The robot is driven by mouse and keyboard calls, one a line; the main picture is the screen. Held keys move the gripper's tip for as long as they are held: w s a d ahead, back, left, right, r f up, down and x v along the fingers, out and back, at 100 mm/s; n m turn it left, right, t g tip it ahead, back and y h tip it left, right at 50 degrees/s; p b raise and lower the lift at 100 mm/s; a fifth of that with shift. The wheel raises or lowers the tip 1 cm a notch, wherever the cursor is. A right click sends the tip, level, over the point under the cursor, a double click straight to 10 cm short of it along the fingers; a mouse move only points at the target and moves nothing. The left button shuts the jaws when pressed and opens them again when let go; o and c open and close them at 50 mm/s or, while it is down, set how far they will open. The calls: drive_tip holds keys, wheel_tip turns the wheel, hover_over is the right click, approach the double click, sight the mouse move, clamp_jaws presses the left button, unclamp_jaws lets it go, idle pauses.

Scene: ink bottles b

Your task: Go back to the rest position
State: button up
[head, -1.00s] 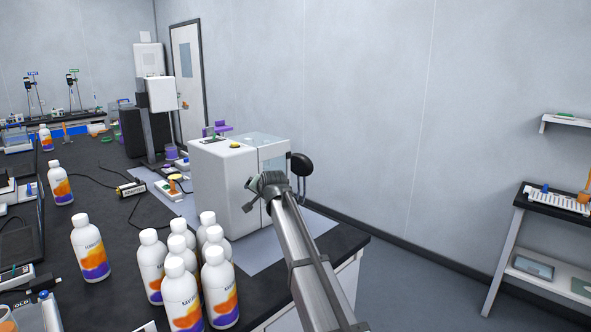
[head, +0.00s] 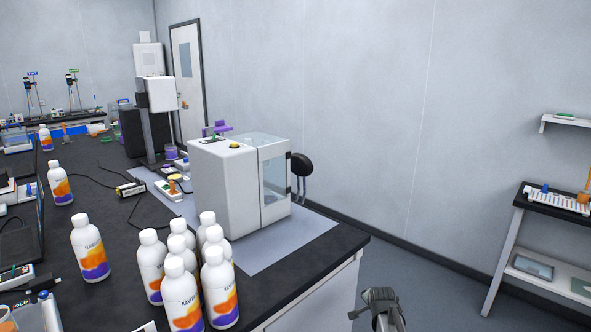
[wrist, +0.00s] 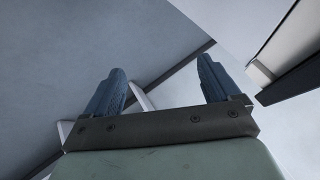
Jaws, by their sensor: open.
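My gripper (head: 380,298) is at the bottom edge of the head view, right of the bench corner and over the floor. Only its end and a short piece of the arm show there. In the wrist view my gripper (wrist: 163,75) has its two blue fingers spread apart with nothing between them. It is apart from the bench and everything on it.
The black bench (head: 300,272) carries a cluster of several white ink bottles (head: 220,290) near its front. A white machine with a clear door (head: 275,180) stands behind them. A small rack table (head: 530,205) is at the right. Open floor lies between.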

drive_tip(key=s+a+f+n+g+y, duration=0.1)
drive_tip(key=s+a+f+n+g, duration=0.25)
drive_tip(key=s+f, duration=0.9)
drive_tip(key=s+a+f+n+g, duration=0.2)
drive_tip(key=s+f+g, duration=0.2)
drive_tip(key=s+f, duration=0.8)
drive_tip(key=s+a+f+n+g, duration=0.2)
drive_tip(key=s+f+n+g, duration=0.1)
drive_tip(key=s, duration=1.1)
drive_tip(key=s+a+f+n+g, duration=0.2)
drive_tip(key=s+f+n+g, duration=0.1)
drive_tip(key=s, duration=1.1)
drive_tip(key=shift+s+f+g, duration=0.35)
drive_tip(key=shift+s+g, duration=0.05)
drive_tip(key=shift+g, duration=0.05)
